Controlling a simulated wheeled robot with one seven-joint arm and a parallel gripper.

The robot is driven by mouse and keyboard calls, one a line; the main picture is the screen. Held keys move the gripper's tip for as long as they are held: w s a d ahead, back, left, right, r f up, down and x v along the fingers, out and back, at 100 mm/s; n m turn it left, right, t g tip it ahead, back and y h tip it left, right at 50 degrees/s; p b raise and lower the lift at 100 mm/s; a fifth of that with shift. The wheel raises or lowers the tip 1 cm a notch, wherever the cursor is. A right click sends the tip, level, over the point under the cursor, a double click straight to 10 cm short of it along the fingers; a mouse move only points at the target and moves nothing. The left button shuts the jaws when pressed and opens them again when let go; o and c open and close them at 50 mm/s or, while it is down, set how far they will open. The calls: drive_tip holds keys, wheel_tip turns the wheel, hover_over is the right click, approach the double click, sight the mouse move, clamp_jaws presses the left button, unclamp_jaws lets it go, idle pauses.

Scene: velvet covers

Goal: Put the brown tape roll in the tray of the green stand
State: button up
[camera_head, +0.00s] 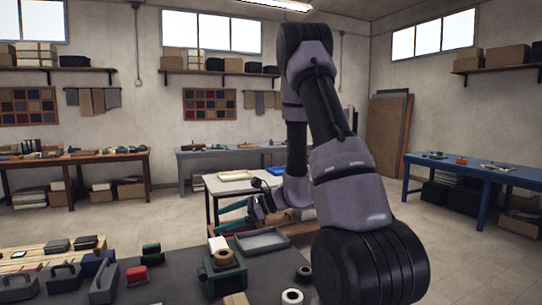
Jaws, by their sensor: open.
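A green stand (224,281) sits on the near dark table. A brown ring-shaped roll (222,258) shows at its top, with a pale block behind it; I cannot tell whether the roll lies in a tray or on the stand. A smaller dark brown roll (304,272) lies on the table to the right of the stand. My gripper (258,207) is small in view, beyond the stand and above the level of the near table. It is open, with no object visible in it, and is apart from both rolls.
A grey open tray (262,240) lies behind the stand. A white roll (292,297) lies at the front. A pale-topped table (225,184) stands beyond.

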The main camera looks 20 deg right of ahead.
drive_tip(key=s+a+r+n+g+h, duration=0.2)
drive_tip(key=s+r+n+g+h, duration=0.2)
drive_tip(key=s+r+n, duration=0.75)
drive_tip(key=s+d+r+n+t+h, duration=0.4)
drive_tip(key=s+d+r, duration=0.4)
drive_tip(key=r, duration=0.3)
drive_tip(key=s+t+h, duration=0.1)
drive_tip(key=h, duration=0.1)
drive_tip(key=shift+d+r+t+h, duration=0.3)
drive_tip(key=shift+d+r, duration=0.05)
